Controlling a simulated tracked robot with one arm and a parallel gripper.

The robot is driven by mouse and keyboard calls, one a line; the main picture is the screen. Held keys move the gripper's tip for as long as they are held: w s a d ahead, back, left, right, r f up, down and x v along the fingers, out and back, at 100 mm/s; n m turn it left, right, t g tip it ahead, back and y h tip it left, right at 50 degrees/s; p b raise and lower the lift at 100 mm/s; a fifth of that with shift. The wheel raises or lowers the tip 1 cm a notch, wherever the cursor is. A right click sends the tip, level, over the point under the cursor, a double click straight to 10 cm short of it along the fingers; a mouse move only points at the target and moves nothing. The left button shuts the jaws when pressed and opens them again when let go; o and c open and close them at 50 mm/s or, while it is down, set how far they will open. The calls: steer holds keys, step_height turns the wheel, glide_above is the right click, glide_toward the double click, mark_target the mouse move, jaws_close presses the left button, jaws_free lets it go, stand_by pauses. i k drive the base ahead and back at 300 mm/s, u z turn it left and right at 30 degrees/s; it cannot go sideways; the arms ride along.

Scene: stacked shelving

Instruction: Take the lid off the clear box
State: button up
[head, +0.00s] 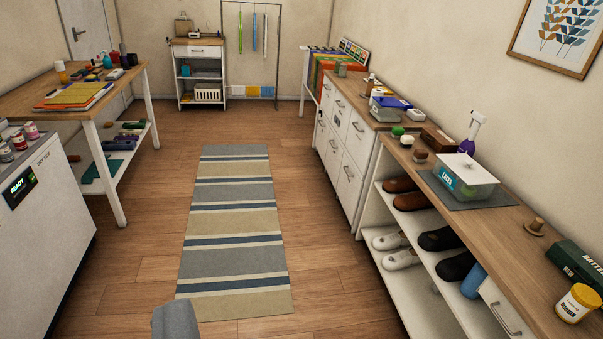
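The clear box (454,189) stands on a grey mat (497,196) on the wooden top of the shoe shelf at the right. It has a teal label reading "LACES" on its front. The contents look greenish but are not clear. A grey part, which seems to be mine, shows at the bottom edge left of centre, far from the box. No fingertips show, so I cannot tell whether my gripper is open or shut.
A purple spray bottle (469,138) stands behind the box. Shoes fill the shelves below. A striped rug (233,230) lies on the open floor.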

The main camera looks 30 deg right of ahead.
mark_target(466, 168)
steer(key=z, duration=0.15)
steer(key=i, duration=1.3)
steer(key=z, duration=0.9)
steer(key=i, duration=1.2)
steer(key=z, duration=1.15)
steer(key=i, duration=1.15)
steer(key=z, duration=0.45)
